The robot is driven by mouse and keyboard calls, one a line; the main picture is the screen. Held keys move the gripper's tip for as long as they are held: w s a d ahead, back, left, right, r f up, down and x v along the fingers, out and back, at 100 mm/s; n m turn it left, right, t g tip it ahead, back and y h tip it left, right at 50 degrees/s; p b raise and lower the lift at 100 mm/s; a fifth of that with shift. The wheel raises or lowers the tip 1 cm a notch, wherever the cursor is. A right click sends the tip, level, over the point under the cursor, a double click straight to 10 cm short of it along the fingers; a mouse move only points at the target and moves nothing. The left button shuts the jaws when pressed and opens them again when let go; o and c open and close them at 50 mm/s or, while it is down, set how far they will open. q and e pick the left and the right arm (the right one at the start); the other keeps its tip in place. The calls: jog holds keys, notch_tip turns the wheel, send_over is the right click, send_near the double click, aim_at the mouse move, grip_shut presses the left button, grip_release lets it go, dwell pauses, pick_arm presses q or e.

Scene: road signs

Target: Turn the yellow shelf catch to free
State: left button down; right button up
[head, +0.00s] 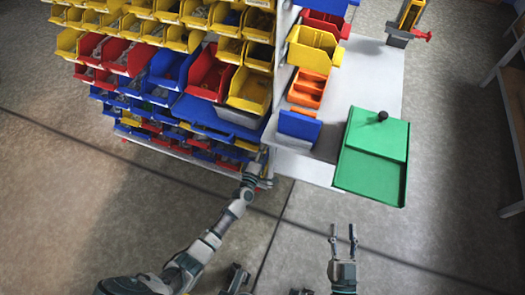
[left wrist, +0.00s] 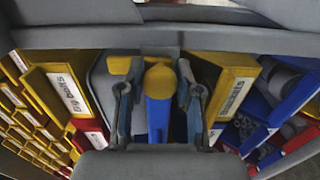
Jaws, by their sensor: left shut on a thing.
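The yellow shelf catch (left wrist: 160,80) shows in the left wrist view as a rounded yellow piece over a blue strip (left wrist: 158,122). My left gripper (left wrist: 157,72) has a finger on each side of the catch and is shut on it. In the head view my left gripper (head: 262,158) is at the lower right corner of the bin rack, and I cannot make out the catch there. My right gripper (head: 343,232) is open and empty, above the floor in front of the green tray.
The rack (head: 165,150) holds many yellow, red and blue bins. A grey side table (head: 375,75) carries a green tray (head: 373,165) with a black knob, an orange bin (head: 307,90) and a yellow bin (head: 313,50). The floor in front is clear.

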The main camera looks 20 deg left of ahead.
pick_arm(q)
jog(key=shift+d+f, duration=0.15)
jog(key=c, duration=1)
grip_release()
jog(key=shift+o, duration=1)
jog(key=shift+w+f, duration=0.1)
jog(key=shift+s, duration=0.3)
jog(key=s, duration=1.1)
jog(key=shift+s+a, duration=0.2)
